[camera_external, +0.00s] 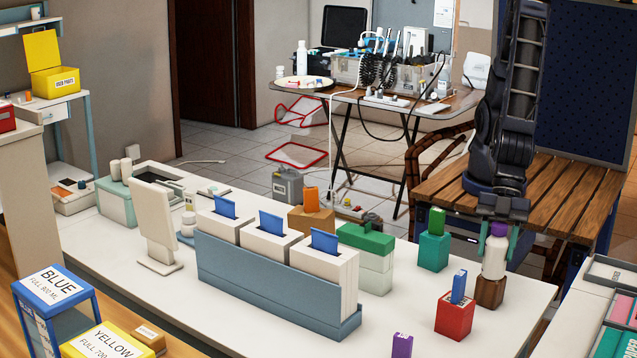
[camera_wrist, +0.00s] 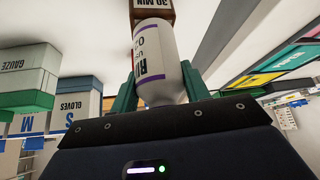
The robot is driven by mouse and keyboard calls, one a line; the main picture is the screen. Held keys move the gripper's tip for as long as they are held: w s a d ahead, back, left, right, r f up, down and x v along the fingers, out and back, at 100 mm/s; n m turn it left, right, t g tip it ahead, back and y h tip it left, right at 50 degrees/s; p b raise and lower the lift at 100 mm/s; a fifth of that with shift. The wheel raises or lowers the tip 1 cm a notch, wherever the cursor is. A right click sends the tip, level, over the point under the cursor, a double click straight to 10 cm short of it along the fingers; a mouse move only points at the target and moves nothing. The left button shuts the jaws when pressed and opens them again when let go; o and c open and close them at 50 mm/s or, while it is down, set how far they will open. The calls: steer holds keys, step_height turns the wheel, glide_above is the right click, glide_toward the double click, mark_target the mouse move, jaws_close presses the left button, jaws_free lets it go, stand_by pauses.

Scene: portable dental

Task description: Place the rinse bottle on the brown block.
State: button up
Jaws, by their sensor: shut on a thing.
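The rinse bottle (camera_external: 494,259) is white with a purple cap and stands upright directly over the brown block (camera_external: 489,292). My gripper (camera_external: 498,238) is shut on the bottle, with one green finger on each side near its cap.
A teal block (camera_external: 434,251) with a green piece stands left of the brown block, and a red block (camera_external: 455,316) with a blue piece stands in front-left. The white counter (camera_external: 400,310) has bare room between.

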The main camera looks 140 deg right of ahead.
steer(key=o, duration=1.1)
steer(key=shift+f, duration=0.1)
steer(key=shift+s+r, duration=0.15)
steer(key=shift+r, duration=0.3)
steer(key=shift+v, duration=3.35)
steer(key=s+d+r+m, duration=0.1)
steer(key=s+d+r, duration=0.5)
steer(key=s+r, duration=0.1)
steer(key=s+d+r+g+h, duration=0.1)
steer(key=s+d+r, duration=0.6)
steer(key=s, duration=0.3)
steer(key=s+d+r+m, duration=0.1)
steer(key=s+d+r, duration=0.5)
steer(key=s, duration=0.3)
steer(key=shift+d+r+m+g, duration=0.3)
steer(key=shift+r+g, duration=0.1)
steer(key=shift+r, duration=0.45)
